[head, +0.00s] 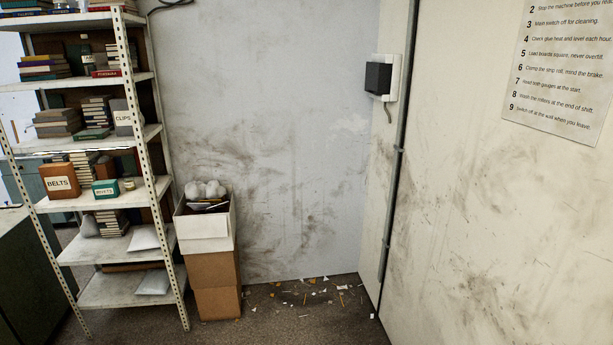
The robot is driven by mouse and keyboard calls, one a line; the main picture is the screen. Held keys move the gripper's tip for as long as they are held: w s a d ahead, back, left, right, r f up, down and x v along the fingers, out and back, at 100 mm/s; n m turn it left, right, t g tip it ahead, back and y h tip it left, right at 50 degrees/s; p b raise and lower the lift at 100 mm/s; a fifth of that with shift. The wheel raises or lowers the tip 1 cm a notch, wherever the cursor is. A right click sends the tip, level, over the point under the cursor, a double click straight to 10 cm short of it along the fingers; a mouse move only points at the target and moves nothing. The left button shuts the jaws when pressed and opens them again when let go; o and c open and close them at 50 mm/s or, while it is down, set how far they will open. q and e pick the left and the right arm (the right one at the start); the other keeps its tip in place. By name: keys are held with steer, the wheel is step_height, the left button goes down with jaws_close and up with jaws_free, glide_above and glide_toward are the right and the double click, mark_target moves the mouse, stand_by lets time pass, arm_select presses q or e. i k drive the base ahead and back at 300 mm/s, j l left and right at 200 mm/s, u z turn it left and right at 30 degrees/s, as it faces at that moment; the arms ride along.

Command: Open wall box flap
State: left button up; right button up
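The wall box (384,78) is mounted high on the wall to the right of the corner, beside a vertical grey conduit. It has a pale backing and a dark, boxy front that looks like the flap (377,78). The dark front appears closed over the box, and nothing behind it shows. A short cable hangs below the box. Neither of my grippers shows in the head view, so nothing of mine is seen near the box.
A metal shelf (117,147) with books and boxes stands at the left. Stacked cartons (213,270) stand beside it near the corner. Scraps (315,293) litter the floor below the box. A printed notice (563,65) hangs at the upper right.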

mark_target(378, 75)
steer(key=i, duration=2.2)
steer(key=i+z, duration=0.1)
steer(key=i, duration=0.6)
steer(key=i+j, duration=0.15)
steer(key=i, duration=0.5)
steer(key=i+j+z, duration=0.15)
steer(key=i, duration=0.55)
steer(key=i+z, duration=0.3)
steer(key=k, duration=0.1)
